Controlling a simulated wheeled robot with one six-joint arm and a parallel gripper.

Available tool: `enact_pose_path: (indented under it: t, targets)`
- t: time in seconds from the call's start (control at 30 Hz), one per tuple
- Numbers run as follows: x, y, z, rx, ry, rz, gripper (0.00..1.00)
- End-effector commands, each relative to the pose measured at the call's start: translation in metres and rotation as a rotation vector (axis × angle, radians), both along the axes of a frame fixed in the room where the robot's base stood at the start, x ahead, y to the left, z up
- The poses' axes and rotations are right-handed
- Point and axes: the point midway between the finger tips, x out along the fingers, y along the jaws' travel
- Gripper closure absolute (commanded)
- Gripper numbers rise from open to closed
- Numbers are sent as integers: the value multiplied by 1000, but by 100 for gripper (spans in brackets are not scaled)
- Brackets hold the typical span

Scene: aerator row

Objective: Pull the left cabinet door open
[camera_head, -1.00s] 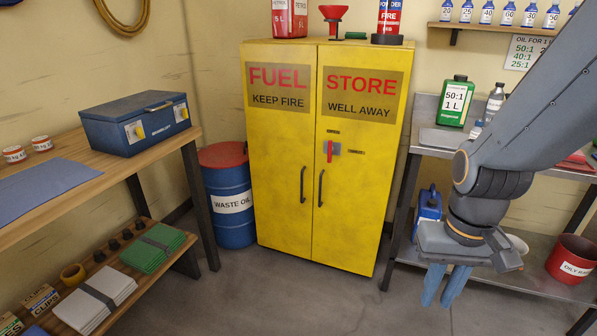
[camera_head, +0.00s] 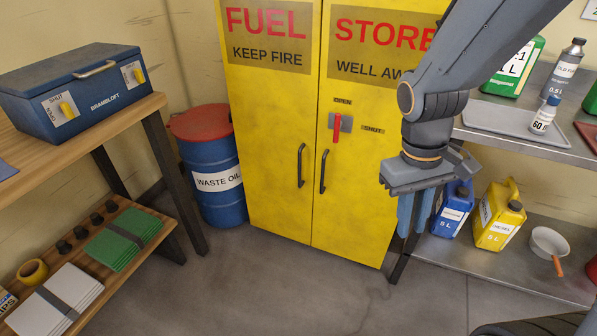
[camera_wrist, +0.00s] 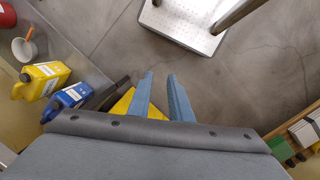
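The yellow cabinet's left door (camera_head: 262,130) is shut, marked FUEL, with a dark vertical handle (camera_head: 301,165) near its right edge. The right door (camera_head: 355,200) is shut beside it, with its own handle (camera_head: 323,172). A red lever (camera_head: 337,128) on the right door hangs downward; OPEN is marked above and SHUT to its right. My gripper (camera_head: 410,213) points down in front of the cabinet's right side, right of both handles and touching neither. Its blue fingers are apart and empty in the wrist view (camera_wrist: 160,80), where a yellow cabinet corner (camera_wrist: 124,104) shows.
A blue waste oil drum (camera_head: 212,175) stands left of the cabinet. A wooden bench (camera_head: 120,120) with a blue box is further left. A metal bench (camera_head: 520,130) with cans stands right. The floor (camera_head: 270,290) before the cabinet is clear.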

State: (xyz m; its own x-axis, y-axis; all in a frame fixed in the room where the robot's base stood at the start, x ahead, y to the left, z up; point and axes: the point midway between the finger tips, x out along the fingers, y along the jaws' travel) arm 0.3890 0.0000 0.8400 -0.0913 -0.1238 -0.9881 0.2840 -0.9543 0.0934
Motion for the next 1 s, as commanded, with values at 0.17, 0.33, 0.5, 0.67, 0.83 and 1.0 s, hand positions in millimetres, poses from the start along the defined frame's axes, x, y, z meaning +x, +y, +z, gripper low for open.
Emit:
enact_pose_path:
  t: [0.17, 0.33, 0.5, 0.67, 0.83, 1.0]
  targets:
    - [43, -2, -64, -173, 129, 365, 82]
    - [96, -2, -107, -369, 232, 693, 82]
    - [163, 13, -144, -598, 314, 995, 82]
    - [231, 48, -175, -844, 368, 1251, 82]
    - [299, 113, -207, -1135, 388, 1484, 82]
    - [346, 192, -233, -1421, 369, 1650, 82]
